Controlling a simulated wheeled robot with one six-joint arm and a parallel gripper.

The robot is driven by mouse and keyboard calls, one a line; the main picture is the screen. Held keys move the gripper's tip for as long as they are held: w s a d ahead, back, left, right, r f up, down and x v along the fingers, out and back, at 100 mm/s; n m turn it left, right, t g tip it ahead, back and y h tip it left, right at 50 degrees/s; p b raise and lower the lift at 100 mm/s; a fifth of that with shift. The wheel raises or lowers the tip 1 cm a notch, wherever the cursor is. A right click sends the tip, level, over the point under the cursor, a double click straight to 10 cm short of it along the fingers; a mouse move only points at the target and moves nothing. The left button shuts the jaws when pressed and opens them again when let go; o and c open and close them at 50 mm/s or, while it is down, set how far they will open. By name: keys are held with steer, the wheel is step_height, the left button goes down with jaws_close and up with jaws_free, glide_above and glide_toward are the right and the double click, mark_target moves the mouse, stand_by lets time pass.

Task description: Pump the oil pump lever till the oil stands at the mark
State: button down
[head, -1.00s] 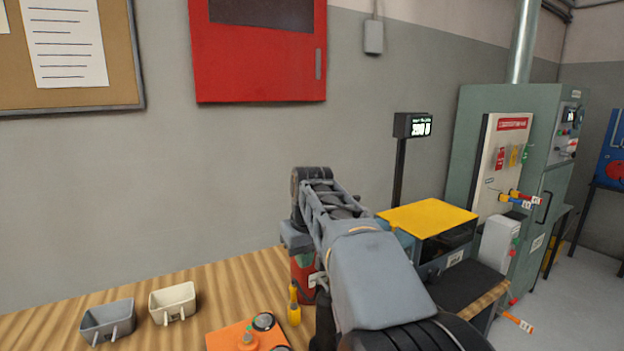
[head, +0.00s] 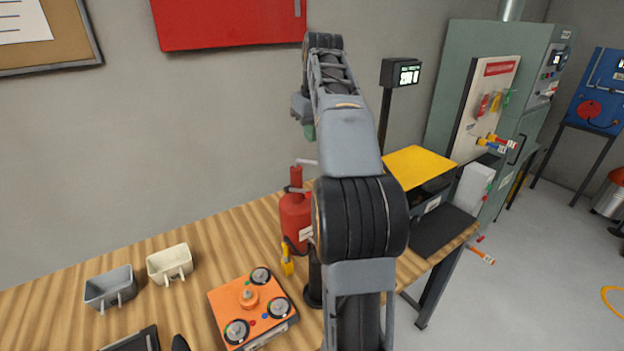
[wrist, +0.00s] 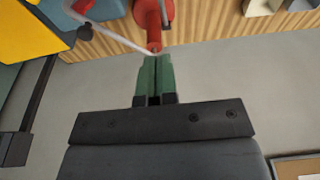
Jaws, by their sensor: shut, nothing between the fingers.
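A red can-like body (head: 296,215) stands on the wooden bench behind my arm, with a narrower red top (head: 296,177) and a pale rod (head: 306,162) there. It looks like the oil pump with its lever, but I cannot be sure. In the wrist view a red part (wrist: 148,16) and a pale rod (wrist: 108,36) show just beyond the fingertips. My gripper (wrist: 155,58) has green fingers pressed together, with nothing between them. In the head view its green end (head: 310,132) is above the red top. Whether it touches is unclear. I see no oil level or mark.
An orange block with round dials (head: 248,300), a cream bin (head: 170,264) and a grey bin (head: 111,287) are on the bench. A small yellow bottle (head: 287,262) stands beside the red body. A yellow-topped box (head: 420,166) and a display post (head: 384,120) are to the right.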

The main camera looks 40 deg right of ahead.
steer(key=f, duration=0.3)
steer(key=w+f, duration=0.1)
steer(key=f, duration=0.2)
steer(key=f+b, duration=0.1)
steer(key=f, duration=0.2)
steer(key=shift+w+f, duration=0.3)
steer(key=shift+w, duration=0.1)
steer(key=shift+s+f, duration=0.5)
steer(key=shift+f, duration=0.35)
steer(key=shift+s+f, duration=0.6)
steer(key=shift+f, duration=0.25)
